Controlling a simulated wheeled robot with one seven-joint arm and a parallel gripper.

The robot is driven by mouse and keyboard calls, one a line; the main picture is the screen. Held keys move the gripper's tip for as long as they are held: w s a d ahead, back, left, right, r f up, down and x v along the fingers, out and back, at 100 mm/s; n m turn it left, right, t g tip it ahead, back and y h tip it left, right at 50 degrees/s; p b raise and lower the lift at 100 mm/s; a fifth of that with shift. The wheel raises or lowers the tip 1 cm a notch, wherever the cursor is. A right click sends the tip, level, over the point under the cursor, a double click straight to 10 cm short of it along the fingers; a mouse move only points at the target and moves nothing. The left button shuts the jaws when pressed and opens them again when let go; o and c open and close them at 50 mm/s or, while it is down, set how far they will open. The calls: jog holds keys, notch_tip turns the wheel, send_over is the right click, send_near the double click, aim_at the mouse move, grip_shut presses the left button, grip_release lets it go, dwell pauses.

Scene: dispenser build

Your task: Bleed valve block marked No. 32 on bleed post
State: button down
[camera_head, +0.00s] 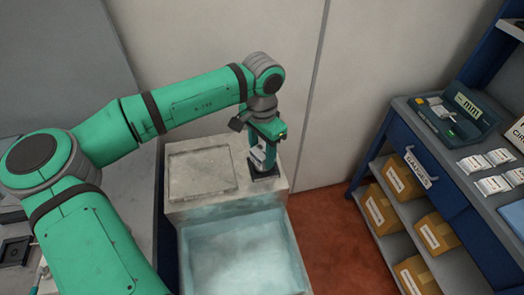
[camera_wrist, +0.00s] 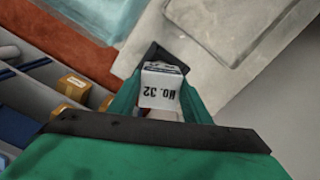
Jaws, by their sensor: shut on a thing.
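My gripper (camera_wrist: 160,98) is shut on a white block (camera_wrist: 160,86) marked "No. 32", which sits between the two green fingers in the wrist view. In the head view my gripper (camera_head: 262,158) points down over a dark square base (camera_head: 264,172) at the right end of a pale stone-like ledge. The dark base (camera_wrist: 150,55) also shows just beyond the block in the wrist view. A bleed post cannot be made out; the block and fingers cover the middle of the base. I cannot tell whether the block touches anything below it.
A pale recessed slab (camera_head: 202,172) lies left of the base on the ledge. A light blue basin (camera_head: 243,255) is in front. At right, a blue shelf unit (camera_head: 455,150) holds cardboard boxes (camera_head: 405,182), white packets (camera_head: 485,161) and a dark tray (camera_head: 460,118).

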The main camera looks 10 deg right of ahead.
aim_at(262, 151)
jog(key=shift+f, duration=0.25)
jog(key=c, duration=1.3)
grip_release()
jog(key=shift+o, duration=0.2)
jog(key=shift+r, duration=5.45)
jog(key=shift+s, duration=0.1)
